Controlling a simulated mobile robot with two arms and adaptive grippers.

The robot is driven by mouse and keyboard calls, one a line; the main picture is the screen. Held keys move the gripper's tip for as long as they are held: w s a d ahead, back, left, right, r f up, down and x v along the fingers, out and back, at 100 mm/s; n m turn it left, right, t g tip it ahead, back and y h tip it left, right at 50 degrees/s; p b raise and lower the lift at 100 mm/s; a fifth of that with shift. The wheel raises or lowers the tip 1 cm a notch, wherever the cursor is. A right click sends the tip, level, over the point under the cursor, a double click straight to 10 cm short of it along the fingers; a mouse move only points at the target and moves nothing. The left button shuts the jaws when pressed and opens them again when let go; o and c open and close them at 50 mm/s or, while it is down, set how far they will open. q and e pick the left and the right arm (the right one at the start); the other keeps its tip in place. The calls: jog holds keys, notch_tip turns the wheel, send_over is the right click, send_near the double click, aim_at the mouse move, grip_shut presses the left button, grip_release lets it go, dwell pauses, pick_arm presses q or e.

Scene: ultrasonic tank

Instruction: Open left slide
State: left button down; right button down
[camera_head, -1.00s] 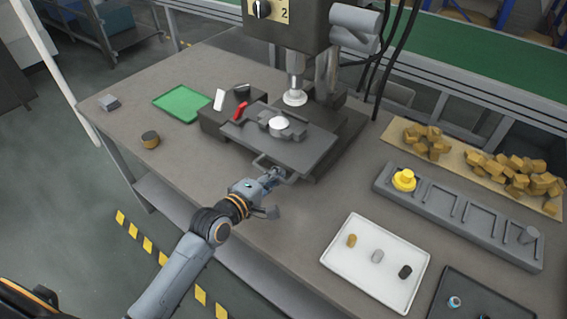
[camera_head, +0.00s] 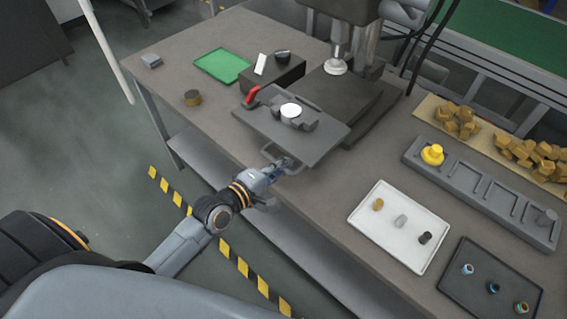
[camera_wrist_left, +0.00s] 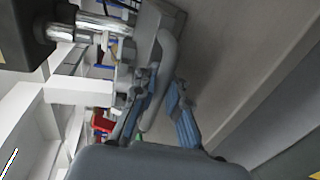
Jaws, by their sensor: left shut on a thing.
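The grey slide plate (camera_head: 258,121) lies pulled out from under the press head, toward the table's front edge. It carries a holder with a round white piece (camera_head: 291,110), and a red part (camera_head: 252,94) stands by its left corner. The bar handle (camera_head: 268,152) is at the slide's front edge. My left gripper (camera_head: 283,166) is at this handle, with its fingers closed around the bar. In the left wrist view the grey handle bar (camera_wrist_left: 166,70) runs between the two blue-grey fingers (camera_wrist_left: 160,105). My right gripper is not in view.
The press head (camera_head: 336,66) stands behind the slide over a dark base (camera_head: 345,92). A green tray (camera_head: 222,66) and a small brown cylinder (camera_head: 192,98) lie left. A white tray (camera_head: 372,238), a dark tray (camera_head: 455,285) and a grey slotted rack (camera_head: 480,192) lie right.

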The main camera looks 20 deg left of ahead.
pick_arm(q)
jog(key=shift+r, duration=0.1)
jog(key=c, duration=1.4)
grip_release()
jog(key=v, duration=1.2)
jog(key=s+a+f+m+g+y, duration=0.1)
jog(key=s+a+f+m+g, duration=0.1)
jog(key=f, duration=0.8)
jog(key=s+a+f+m+g+y, duration=0.2)
jog(key=s+f, duration=0.1)
jog(key=f, duration=0.8)
jog(key=s+a+f+m+g+y, duration=0.1)
jog(key=s+a+f+m+g, duration=0.15)
jog(key=f, duration=0.75)
jog(key=s+d+f+m+g, duration=0.2)
jog(key=s+f+m, duration=0.1)
jog(key=s+f, duration=0.3)
jog(key=s+d+f+m+g+y, duration=0.1)
jog(key=s+d+f+m+g, duration=0.1)
jog(key=s+f, duration=0.5)
jog(key=s+d+f+m+g, duration=0.2)
jog(key=s+f+m, duration=0.3)
jog(key=s, duration=0.5)
jog(key=shift+f+g, duration=0.55)
jog(key=shift+f, duration=0.3)
